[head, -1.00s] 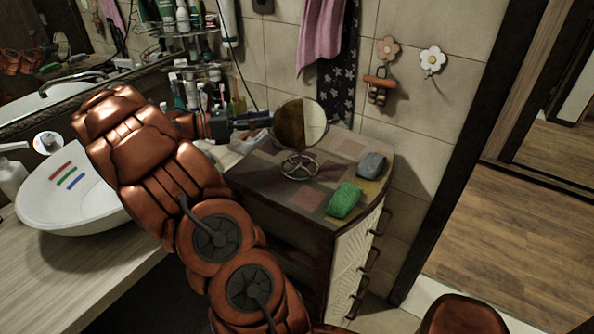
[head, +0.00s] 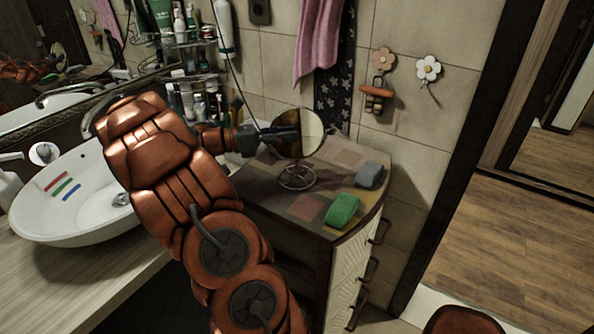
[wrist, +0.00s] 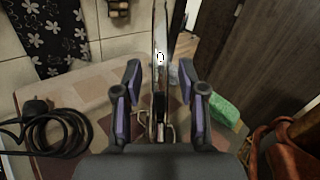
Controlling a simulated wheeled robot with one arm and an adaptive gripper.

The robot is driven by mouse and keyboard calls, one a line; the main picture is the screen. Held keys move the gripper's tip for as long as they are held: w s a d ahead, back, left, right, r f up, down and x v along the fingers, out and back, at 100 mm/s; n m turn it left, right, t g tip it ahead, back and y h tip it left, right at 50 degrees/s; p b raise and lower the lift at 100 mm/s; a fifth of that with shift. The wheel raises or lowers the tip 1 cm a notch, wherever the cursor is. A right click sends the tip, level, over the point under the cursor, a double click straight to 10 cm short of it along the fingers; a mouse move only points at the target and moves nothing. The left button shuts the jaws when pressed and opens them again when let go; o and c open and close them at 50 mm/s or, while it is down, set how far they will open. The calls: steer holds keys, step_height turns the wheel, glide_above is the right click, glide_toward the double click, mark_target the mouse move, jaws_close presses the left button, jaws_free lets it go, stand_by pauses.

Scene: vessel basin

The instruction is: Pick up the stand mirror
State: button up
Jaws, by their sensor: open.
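The stand mirror (head: 312,132) is a round mirror on a wire-like metal base (head: 297,178). It stands upright on the cabinet top. In the wrist view the mirror (wrist: 161,40) is seen edge-on, as a thin upright strip. My gripper (head: 292,133) reaches in from the left at the height of the disc and overlaps it in the head view. In the wrist view my gripper (wrist: 160,78) is open, with one finger on each side of the mirror and visible gaps between. The fingers partly hide the disc in the head view.
A green sponge (head: 342,210) and a grey item (head: 369,174) lie on the cabinet top (head: 265,198), right of the mirror. A coiled black cable (wrist: 65,130) lies left in the wrist view. A white basin (head: 90,205) is at the left. The tiled wall is behind.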

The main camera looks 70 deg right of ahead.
steer(key=shift+s+d, duration=0.3)
steer(key=shift+s, duration=0.1)
steer(key=shift+c, duration=0.3)
jaws_close()
